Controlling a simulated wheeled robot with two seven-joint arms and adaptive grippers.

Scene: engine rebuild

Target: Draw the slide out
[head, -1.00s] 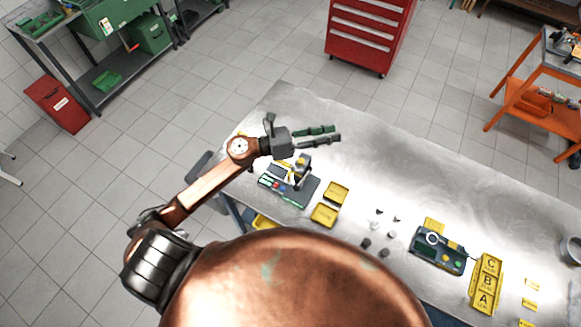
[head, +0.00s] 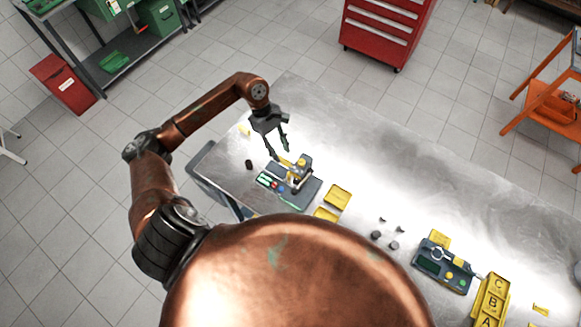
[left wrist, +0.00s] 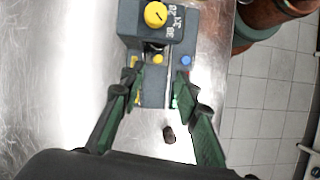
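A dark grey bench device (head: 305,190) with a raised block and yellow parts stands on the left part of the steel table. In the left wrist view its block (left wrist: 180,22) carries a yellow knob and white numerals. Below it is a flat base (left wrist: 153,95) with a pale rail and yellow and blue buttons. I cannot tell which part is the slide. My left gripper (head: 281,154) points down just behind the device, fingers apart and empty. In the left wrist view the gripper (left wrist: 160,72) shows its green-sided fingers on either side of the base. My right gripper is out of view.
A small dark cylinder (head: 249,164) lies left of the device; it also shows in the left wrist view (left wrist: 168,134). Yellow trays (head: 338,196) stand to the right, then small loose parts, a second device (head: 442,266) and lettered yellow bins (head: 490,301). The table's far middle is clear.

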